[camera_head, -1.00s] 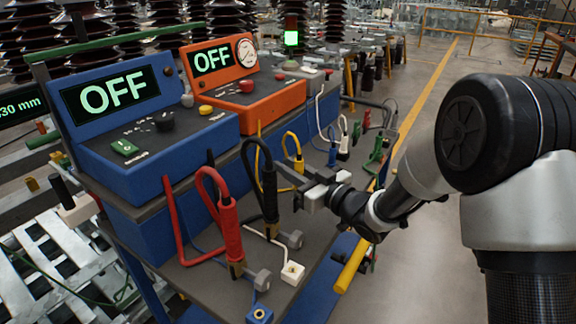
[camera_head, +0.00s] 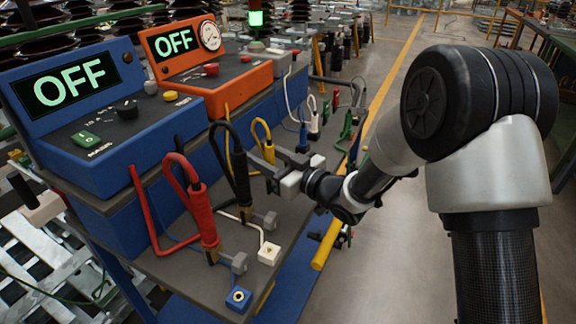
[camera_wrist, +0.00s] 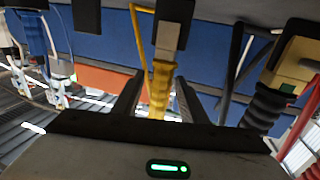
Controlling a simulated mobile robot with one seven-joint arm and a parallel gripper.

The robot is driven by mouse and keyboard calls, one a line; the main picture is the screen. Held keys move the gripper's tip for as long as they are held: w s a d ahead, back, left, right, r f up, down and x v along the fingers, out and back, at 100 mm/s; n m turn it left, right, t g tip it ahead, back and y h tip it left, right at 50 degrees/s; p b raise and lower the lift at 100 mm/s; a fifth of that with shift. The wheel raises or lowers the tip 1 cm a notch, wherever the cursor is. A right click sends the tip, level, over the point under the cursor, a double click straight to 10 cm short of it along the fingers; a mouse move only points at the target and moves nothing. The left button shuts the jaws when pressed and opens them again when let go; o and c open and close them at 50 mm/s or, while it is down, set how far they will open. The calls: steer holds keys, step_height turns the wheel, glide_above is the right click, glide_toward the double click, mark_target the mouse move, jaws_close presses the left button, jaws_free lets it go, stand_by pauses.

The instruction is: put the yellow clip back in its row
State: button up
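The yellow clip (camera_head: 268,152) stands on the grey bench top between the black clip (camera_head: 241,180) and the blue clip (camera_head: 303,136), its yellow cable looping up above it. My gripper (camera_head: 273,166) reaches in from the right at the yellow clip. In the wrist view the yellow clip (camera_wrist: 160,92) sits between my two fingers, with a visible gap on each side, so the gripper looks open around it. The clip's lower end is hidden behind my gripper in the head view.
The red clip (camera_head: 205,215) stands nearest, with white (camera_head: 314,122) and green (camera_head: 346,127) clips farther back. A white socket block (camera_head: 269,253) and a blue one (camera_head: 238,299) lie at the front. Blue (camera_head: 130,130) and orange (camera_head: 215,85) units reading OFF stand behind. Floor at right is clear.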

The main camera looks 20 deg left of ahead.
steer(key=p+v, duration=0.2)
steer(key=v, duration=1.4)
steer(key=shift+d+r, duration=0.15)
steer(key=shift+d, duration=0.05)
